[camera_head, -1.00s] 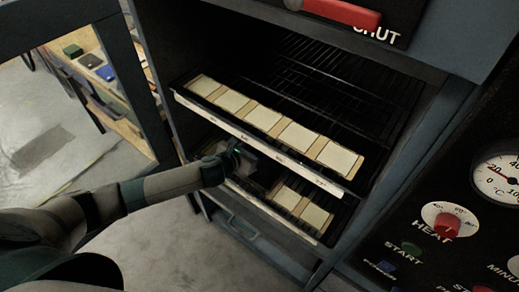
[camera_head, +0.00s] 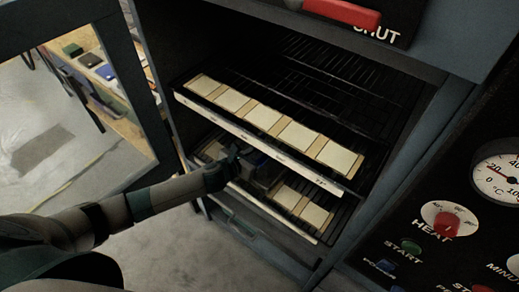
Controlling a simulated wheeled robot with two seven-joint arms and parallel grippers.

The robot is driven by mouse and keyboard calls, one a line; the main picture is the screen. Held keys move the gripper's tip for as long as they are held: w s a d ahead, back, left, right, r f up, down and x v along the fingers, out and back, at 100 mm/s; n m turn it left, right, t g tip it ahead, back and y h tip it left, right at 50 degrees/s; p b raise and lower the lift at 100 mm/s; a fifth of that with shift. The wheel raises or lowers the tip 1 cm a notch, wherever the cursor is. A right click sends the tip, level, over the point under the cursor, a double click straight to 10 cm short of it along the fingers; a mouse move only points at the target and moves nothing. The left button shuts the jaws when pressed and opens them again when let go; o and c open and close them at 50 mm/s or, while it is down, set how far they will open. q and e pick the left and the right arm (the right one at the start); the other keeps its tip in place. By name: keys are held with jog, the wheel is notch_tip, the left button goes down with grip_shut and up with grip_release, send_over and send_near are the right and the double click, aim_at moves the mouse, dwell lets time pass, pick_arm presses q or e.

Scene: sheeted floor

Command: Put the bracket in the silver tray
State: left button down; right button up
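I cannot make out a bracket or a silver tray in the head view. My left gripper (camera_head: 262,170) reaches in from the left, at the front of the lower rack (camera_head: 272,208) of an open cabinet oven. It is dark and partly lost in shadow, just below the upper rack's front rail. Its fingers cannot be told apart, so whether it is open, shut or holding something is unclear. My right gripper is not in view.
The upper rack's pale rail (camera_head: 258,142) runs close above my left gripper, with several cream tiles behind it. More cream tiles (camera_head: 316,215) lie on the lower rack. The open door (camera_head: 150,90) stands left. A control panel (camera_head: 450,225) is at right.

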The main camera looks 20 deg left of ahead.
pick_arm(q)
jog(key=c, duration=2)
grip_release()
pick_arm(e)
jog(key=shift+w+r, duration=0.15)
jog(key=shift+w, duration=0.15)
pick_arm(q)
jog(key=shift+s+r, duration=0.1)
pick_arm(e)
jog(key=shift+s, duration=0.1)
